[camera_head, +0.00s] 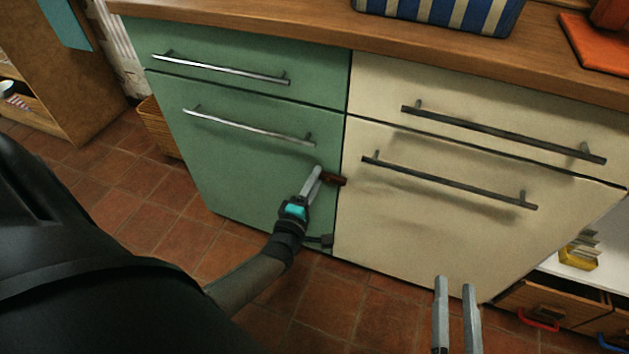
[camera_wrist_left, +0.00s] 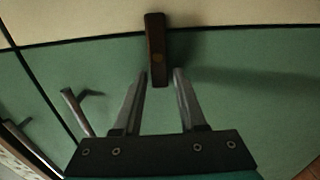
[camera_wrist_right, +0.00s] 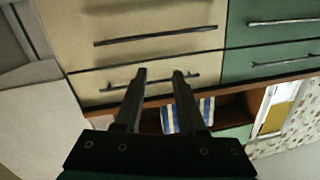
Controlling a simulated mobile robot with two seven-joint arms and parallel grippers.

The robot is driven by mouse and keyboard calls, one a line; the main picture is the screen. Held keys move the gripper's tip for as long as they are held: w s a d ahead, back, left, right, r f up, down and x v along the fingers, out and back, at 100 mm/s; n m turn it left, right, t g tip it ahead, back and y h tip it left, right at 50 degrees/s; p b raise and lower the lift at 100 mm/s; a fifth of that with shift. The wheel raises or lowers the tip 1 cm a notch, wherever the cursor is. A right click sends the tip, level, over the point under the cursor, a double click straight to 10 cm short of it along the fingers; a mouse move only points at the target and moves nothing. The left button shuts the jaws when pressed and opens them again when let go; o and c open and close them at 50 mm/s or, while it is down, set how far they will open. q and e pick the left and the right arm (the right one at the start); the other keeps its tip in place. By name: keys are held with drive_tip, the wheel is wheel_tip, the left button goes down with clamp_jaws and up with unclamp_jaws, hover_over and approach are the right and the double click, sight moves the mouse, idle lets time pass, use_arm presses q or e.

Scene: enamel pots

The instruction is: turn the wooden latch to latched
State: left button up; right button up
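The wooden latch (camera_head: 337,180) is a short dark brown bar at the seam between the green cabinet front (camera_head: 230,165) and the cream cabinet front (camera_head: 420,225). In the left wrist view the latch (camera_wrist_left: 156,45) crosses the dark seam, one end on cream and the other on green. My left gripper (camera_head: 317,173) is at the latch's green-side end. In the left wrist view my left gripper (camera_wrist_left: 158,75) is open, with that end between its fingertips; contact cannot be told. My right gripper (camera_head: 455,285) is open and empty, low in front of the cream front; it also shows in the right wrist view (camera_wrist_right: 159,74).
Bar handles, such as the green front's lower handle (camera_head: 250,127) and the cream front's lower handle (camera_head: 450,182), stick out above the latch. A wooden countertop (camera_head: 300,28) overhangs the fronts. An open drawer (camera_head: 555,300) stands at lower right.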

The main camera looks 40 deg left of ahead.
use_arm(q)
drive_tip(key=shift+o, duration=1.1)
drive_tip(key=p+v, duration=0.4)
drive_tip(key=v, duration=1.1)
drive_tip(key=shift+p, duration=0.35)
use_arm(e)
drive_tip(key=s+d+f+g+h, duration=0.1)
drive_tip(key=d+f+g+h, duration=0.2)
drive_tip(key=d+g, duration=0.4)
drive_tip(key=shift+f+n+g+h, duration=0.2)
drive_tip(key=shift+n+g+h, duration=0.2)
drive_tip(key=shift+g+h, duration=0.15)
use_arm(q)
drive_tip(key=shift+s, duration=0.1)
